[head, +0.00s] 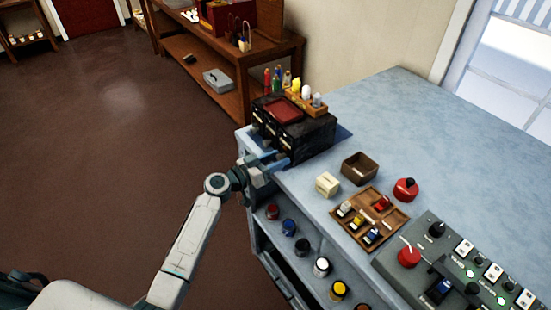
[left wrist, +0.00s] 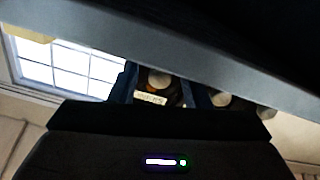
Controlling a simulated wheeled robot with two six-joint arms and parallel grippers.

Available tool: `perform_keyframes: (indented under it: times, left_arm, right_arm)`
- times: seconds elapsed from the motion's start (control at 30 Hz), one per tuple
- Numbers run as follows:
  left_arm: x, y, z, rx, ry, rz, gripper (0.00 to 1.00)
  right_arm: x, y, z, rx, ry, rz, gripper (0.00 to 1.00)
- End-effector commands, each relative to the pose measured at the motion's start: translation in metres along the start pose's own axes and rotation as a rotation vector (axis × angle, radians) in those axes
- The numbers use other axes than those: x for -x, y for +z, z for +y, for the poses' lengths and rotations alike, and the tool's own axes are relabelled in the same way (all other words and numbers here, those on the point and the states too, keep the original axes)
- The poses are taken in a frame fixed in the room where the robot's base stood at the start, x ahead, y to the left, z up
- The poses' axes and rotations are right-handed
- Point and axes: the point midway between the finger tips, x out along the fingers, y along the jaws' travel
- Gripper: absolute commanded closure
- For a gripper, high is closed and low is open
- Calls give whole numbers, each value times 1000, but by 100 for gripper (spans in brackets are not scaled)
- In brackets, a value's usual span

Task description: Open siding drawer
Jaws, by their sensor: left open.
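A small black drawer cabinet (head: 310,133) stands on the far left corner of the blue-grey counter. Its drawer fronts face left, with pale labels and handles. My left gripper (head: 272,162), with blue fingers, is open at the lower front of the cabinet, close to the drawer fronts. In the left wrist view a pale label plate (left wrist: 151,98) with a round knob (left wrist: 158,80) shows between the dark blue fingers; more round knobs lie to the right. The label's words are too small to read. Whether the fingers touch a drawer is unclear. My right gripper is out of view.
A brown box (head: 360,168), a cream block (head: 327,184), a wooden tray (head: 396,212) and a control panel (head: 480,283) stand to the right. Paint jars (head: 289,227) line the shelf below. The counter's back is clear.

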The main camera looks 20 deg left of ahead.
Motion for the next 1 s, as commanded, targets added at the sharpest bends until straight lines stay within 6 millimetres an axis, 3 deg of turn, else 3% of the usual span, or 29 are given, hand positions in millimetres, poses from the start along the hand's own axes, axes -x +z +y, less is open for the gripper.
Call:
perform_keyframes:
  times: [0.07,0.27,0.3,0.53,0.8,1.0]
  left_arm:
    - [0,0,0,0,0,0,59]
    - [0,0,0,0,0,0,98]
    - [0,0,0,0,0,0,100]
    - [8,3,-2,-2,-2,0,100]
    - [59,7,-4,-7,-3,-1,100]
    - [81,2,-1,-3,-1,1,100]
  right_arm:
    - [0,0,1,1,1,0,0]
    - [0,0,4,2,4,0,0]
    - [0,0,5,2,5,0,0]
    - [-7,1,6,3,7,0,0]
    - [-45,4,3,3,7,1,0]
    - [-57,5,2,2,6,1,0]
